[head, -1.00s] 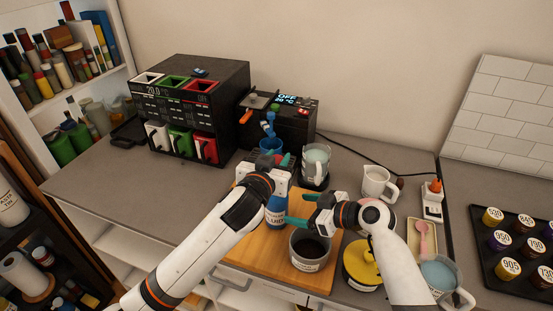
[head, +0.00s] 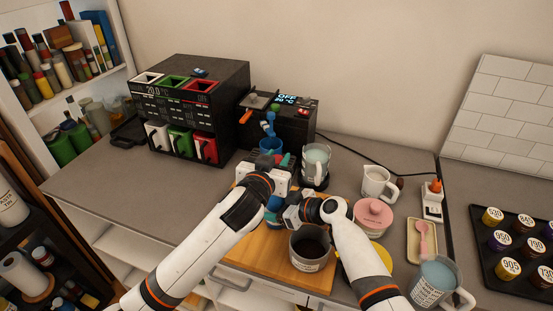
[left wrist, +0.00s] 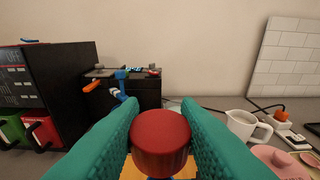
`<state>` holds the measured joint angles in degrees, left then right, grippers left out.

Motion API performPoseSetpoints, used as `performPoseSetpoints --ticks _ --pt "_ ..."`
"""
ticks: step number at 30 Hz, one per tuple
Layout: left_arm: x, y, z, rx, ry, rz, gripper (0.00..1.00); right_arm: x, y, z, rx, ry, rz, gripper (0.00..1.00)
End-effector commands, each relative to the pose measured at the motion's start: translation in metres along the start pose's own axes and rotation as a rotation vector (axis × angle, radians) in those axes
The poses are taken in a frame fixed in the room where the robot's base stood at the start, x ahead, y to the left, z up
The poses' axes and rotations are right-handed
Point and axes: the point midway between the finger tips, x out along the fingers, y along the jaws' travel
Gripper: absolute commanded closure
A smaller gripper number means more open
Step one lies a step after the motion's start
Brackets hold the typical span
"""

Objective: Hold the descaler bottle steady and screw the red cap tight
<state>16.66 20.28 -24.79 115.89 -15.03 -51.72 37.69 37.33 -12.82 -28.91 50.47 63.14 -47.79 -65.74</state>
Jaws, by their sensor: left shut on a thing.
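The red cap (left wrist: 160,140) sits between the teal fingers of my left gripper (left wrist: 160,112), which is shut on it. In the head view the left gripper (head: 284,163) is above the blue descaler bottle (head: 274,203), which stands on the wooden board (head: 225,235). The cap is hidden there, and whether it sits on the bottle's neck cannot be seen. My right gripper (head: 284,214) is at the bottle's right side. Its fingers are mostly hidden, so its grip on the bottle cannot be told.
A pot of dark liquid (head: 311,248) stands close by the right gripper. A pink lidded jar (head: 374,217), a white jug (head: 377,182) and a glass jug (head: 317,160) are to the right and behind. The black machine (head: 190,110) stands at the back left.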

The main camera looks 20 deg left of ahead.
Motion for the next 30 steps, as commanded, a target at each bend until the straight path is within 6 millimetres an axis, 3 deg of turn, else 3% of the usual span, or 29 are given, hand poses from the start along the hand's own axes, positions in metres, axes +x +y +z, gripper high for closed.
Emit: performPoseSetpoints --ticks 5,12,30 --pt "0.0 0.0 0.0001 0.0 0.0 0.0 0.91 -0.0002 -0.0001 0.0003 0.0 0.0 0.0 0.29" --pt "0.0 0.0 0.0 0.0 0.0 0.0 0.91 -0.0003 -0.0001 0.0001 0.0 0.0 0.0 0.66" --pt "0.0007 0.0 -0.0039 0.0 0.0 0.0 0.91 0.001 0.0003 -0.0037 0.001 0.002 0.001 0.66"
